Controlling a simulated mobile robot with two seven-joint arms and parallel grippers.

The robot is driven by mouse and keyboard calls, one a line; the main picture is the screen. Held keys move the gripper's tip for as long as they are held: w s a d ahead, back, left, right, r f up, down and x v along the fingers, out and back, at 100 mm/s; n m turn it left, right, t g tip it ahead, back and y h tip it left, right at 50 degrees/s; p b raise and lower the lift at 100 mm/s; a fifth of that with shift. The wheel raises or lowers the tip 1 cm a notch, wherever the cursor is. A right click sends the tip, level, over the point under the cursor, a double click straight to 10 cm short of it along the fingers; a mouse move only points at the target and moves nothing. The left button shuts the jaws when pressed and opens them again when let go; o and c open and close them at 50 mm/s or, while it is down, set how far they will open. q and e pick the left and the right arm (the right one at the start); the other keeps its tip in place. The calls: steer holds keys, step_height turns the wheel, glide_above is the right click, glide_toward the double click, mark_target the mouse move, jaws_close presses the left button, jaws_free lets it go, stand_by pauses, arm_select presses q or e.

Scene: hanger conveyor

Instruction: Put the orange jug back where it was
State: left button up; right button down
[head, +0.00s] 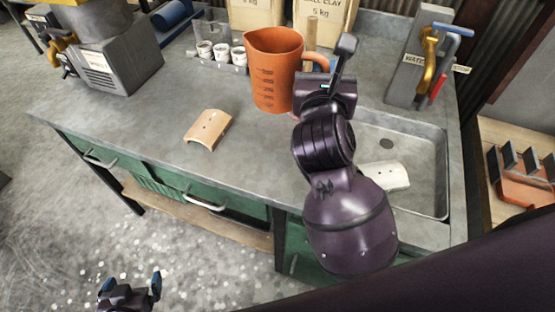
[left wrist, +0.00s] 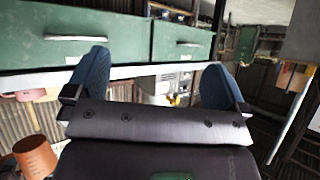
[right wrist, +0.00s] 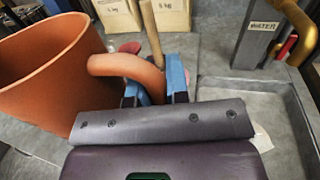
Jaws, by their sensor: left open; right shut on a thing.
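The orange jug (head: 270,75) is upright at the back middle of the grey counter, just left of the sink. I cannot tell whether its base touches the counter. My right gripper (head: 322,72) is shut on the jug's handle, at the right side of the jug. In the right wrist view the jug (right wrist: 45,75) fills the left side, and its handle runs between the fingers (right wrist: 153,88). My left gripper (head: 130,285) is open and empty, low in front of the counter. Its spread fingers (left wrist: 155,85) face the green drawers in the left wrist view.
A curved tan tile (head: 208,129) lies on the counter, left of the jug. Small white cups (head: 221,52) and clay boxes (head: 255,12) stand behind it. The sink (head: 430,200) holds a pale curved piece (head: 388,176). A water tap unit (head: 410,65) stands at right.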

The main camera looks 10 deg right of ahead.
step_height(320, 180, down, 20)
steer(key=b, duration=0.6)
steer(key=shift+d+f, duration=0.1)
steer(key=shift+f, duration=0.3)
steer(key=c, duration=1.1)
jaws_free()
arm_select(q)
steer(key=f, duration=0.5)
steer(key=shift+w+d+f, duration=0.1)
steer(key=shift+w+d, duration=0.1)
steer(key=shift+d, duration=0.05)
